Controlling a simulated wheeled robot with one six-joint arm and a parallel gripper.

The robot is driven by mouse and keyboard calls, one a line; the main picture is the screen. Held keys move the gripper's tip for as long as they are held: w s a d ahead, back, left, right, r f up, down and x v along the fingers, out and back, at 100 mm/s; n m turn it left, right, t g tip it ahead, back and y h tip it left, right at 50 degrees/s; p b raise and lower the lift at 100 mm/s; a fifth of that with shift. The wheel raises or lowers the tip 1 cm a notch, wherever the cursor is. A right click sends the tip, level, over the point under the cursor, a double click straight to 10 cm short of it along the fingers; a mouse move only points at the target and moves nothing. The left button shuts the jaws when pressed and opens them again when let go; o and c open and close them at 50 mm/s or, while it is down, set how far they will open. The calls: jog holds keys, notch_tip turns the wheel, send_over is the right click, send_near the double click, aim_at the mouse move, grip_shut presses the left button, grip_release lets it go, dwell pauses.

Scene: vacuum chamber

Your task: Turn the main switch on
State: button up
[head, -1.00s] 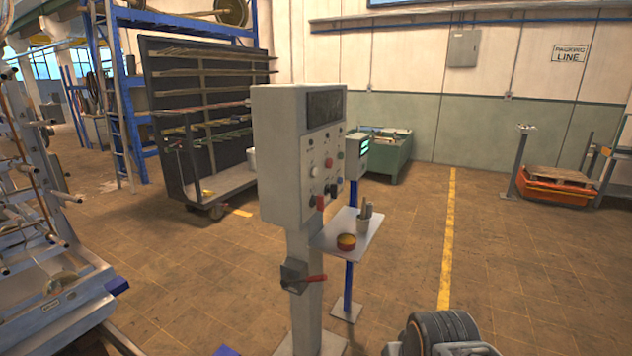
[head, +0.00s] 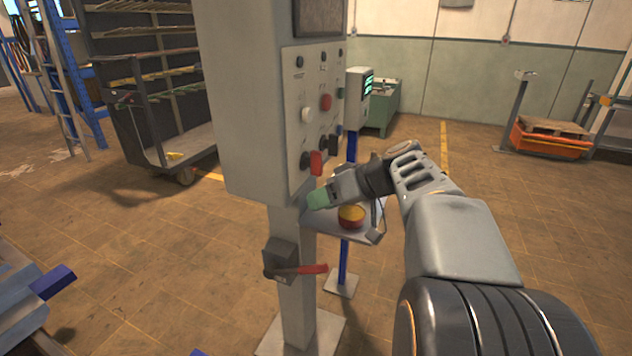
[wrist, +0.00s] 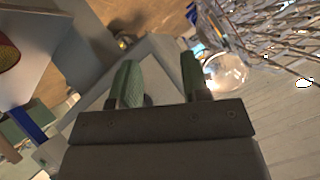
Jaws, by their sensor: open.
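The grey control cabinet (head: 237,110) stands on a post, with a panel of knobs and buttons on its face. A red handle (head: 316,163) sits at the panel's lower edge. Lower down, a dark switch box (head: 280,258) on the post has a red-gripped lever (head: 312,268) pointing right, nearly level. I cannot tell from any label which is the main switch. My gripper (head: 318,198) is below the red handle and above the lever, in front of the shelf. In the wrist view its green fingers (wrist: 158,68) are apart, with nothing held between them.
A small shelf (head: 362,234) right of the post carries a red and yellow round container (head: 351,216), close to my gripper. A screen box (head: 358,98) stands behind it. A wheeled rack (head: 165,158) is at back left.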

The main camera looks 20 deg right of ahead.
jog(key=w+d+r+n+t+y+b, duration=0.2)
jog(key=d+t+b, duration=0.15)
jog(key=d, duration=0.35)
jog(key=n+t+y+b, duration=0.1)
jog(key=n+t, duration=0.2)
send_near(322, 155)
jog(key=x, duration=1.1)
jog(key=shift+w, duration=0.15)
jog(key=shift+c, duration=0.2)
jog(key=shift+f, duration=0.1)
jog(key=c, duration=0.7)
